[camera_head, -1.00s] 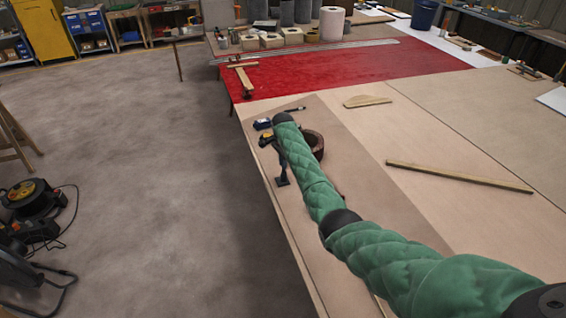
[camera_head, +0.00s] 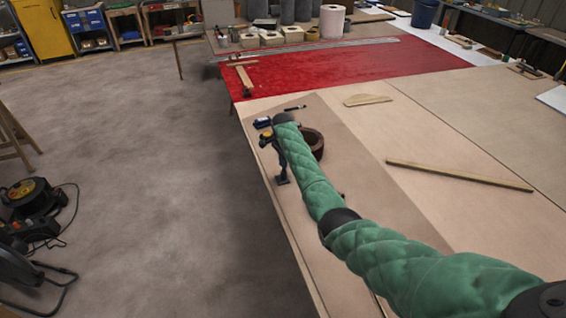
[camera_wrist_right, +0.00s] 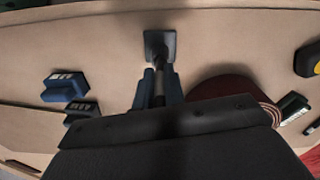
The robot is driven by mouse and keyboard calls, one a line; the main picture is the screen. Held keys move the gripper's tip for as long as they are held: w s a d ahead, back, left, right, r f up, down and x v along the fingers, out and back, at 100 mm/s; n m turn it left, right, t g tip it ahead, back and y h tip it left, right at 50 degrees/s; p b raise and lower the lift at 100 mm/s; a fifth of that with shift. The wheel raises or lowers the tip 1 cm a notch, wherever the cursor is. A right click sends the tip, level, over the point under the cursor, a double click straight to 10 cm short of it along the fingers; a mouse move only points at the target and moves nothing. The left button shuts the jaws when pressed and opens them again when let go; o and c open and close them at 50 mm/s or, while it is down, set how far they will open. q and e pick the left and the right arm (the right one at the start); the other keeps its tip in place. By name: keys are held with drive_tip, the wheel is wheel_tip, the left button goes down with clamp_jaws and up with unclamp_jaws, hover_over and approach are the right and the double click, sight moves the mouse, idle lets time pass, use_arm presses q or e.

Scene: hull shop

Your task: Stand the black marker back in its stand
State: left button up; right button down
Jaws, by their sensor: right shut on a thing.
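My right gripper (camera_wrist_right: 159,88) is shut on a slim dark upright shaft, which I take for the black marker (camera_wrist_right: 160,68). Its lower end meets a small dark square stand (camera_wrist_right: 168,40) on the table. The stand also shows in the head view (camera_head: 283,181), below my right gripper (camera_head: 281,160). I cannot tell how deep the marker sits in the stand, or whether it only hovers there. The gripper hides the marker's upper part. My left gripper is out of view.
A dark tape roll (camera_head: 314,143) lies close by, partly behind my green-sleeved arm. A yellow-and-black item (camera_head: 265,138), a blue item (camera_head: 262,122) and a dark pen-like item (camera_head: 294,108) lie farther on. A blue block (camera_wrist_right: 65,88) lies nearer. The table's left edge is close.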

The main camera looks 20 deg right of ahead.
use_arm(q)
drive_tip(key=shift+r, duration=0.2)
use_arm(e)
drive_tip(key=shift+f, duration=0.2)
drive_tip(key=c, duration=1.4)
unclamp_jaws()
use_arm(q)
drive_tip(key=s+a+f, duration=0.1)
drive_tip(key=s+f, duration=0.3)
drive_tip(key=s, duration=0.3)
use_arm(e)
drive_tip(key=shift+r, duration=0.1)
wheel_tip(320, 180, up, 6)
drive_tip(key=b, duration=0.2)
drive_tip(key=shift+b, duration=0.3)
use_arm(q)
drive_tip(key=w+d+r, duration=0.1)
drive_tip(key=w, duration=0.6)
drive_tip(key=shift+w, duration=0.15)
use_arm(e)
drive_tip(key=shift+r, duration=0.8)
